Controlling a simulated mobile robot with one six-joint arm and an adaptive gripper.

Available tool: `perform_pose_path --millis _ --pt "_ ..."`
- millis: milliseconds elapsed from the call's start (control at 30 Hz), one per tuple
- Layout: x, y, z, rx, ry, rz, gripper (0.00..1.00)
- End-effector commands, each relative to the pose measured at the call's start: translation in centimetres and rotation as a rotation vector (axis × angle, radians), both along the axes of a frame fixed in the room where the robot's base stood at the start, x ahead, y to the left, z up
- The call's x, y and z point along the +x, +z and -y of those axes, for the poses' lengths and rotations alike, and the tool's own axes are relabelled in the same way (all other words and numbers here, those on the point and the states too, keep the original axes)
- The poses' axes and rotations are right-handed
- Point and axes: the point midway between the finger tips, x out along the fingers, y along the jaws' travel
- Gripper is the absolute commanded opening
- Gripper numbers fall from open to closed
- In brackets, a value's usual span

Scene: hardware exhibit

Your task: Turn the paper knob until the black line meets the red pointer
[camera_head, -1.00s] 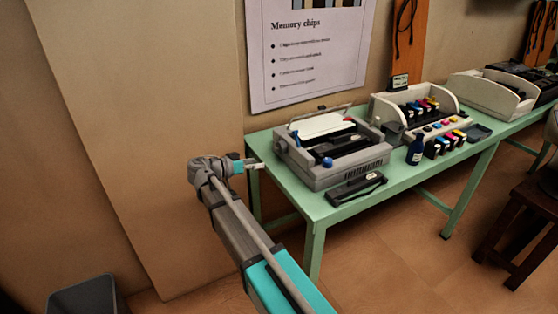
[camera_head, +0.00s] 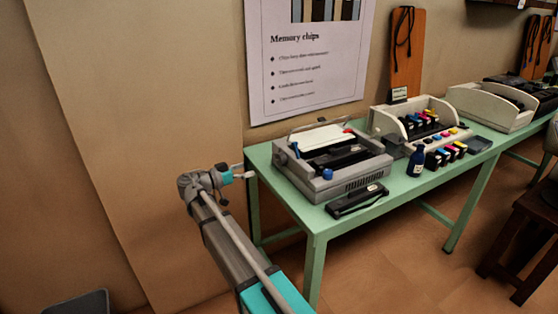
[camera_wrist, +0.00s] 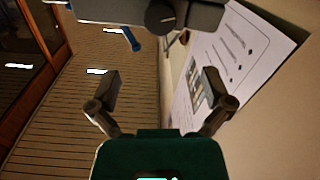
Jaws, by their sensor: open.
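A grey printer (camera_head: 335,165) stands on the left part of a green table. A dark round knob (camera_head: 281,158) sits on its left side; it also shows at the top of the wrist view (camera_wrist: 160,16). I cannot make out a black line or a red pointer by it. A blue knob (camera_head: 327,174) is on the printer's front corner, and a blue lever shows in the wrist view (camera_wrist: 131,40). My gripper (camera_head: 238,183) is left of the printer, apart from it. In the wrist view its two fingers (camera_wrist: 158,89) are spread with nothing between them.
The green table (camera_head: 320,222) also holds a black cartridge (camera_head: 357,200) before the printer, a dark blue bottle (camera_head: 415,161) and ink cartridges. A poster (camera_head: 307,65) hangs on the wall behind. A dark stool (camera_head: 525,235) stands at right. Floor is clear before the table.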

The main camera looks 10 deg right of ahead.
Motion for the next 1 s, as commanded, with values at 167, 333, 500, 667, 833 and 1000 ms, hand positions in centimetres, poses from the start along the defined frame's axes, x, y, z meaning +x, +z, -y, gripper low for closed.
perform_pose_path --millis 167,333,500,667,833,1000 --pt "0.7 0.0 2.1 0.001 -0.001 0.000 1.00" --pt "1.5 0.0 4.5 0.001 -0.001 0.000 1.00" --pt "2.4 0.0 7.0 0.001 -0.002 0.000 1.00" --pt "3.2 0.0 9.1 0.001 -0.001 0.000 1.00" --pt "3.8 0.0 10.7 0.000 0.001 0.000 1.00" --pt "4.0 0.0 11.5 0.000 0.001 0.000 1.00"
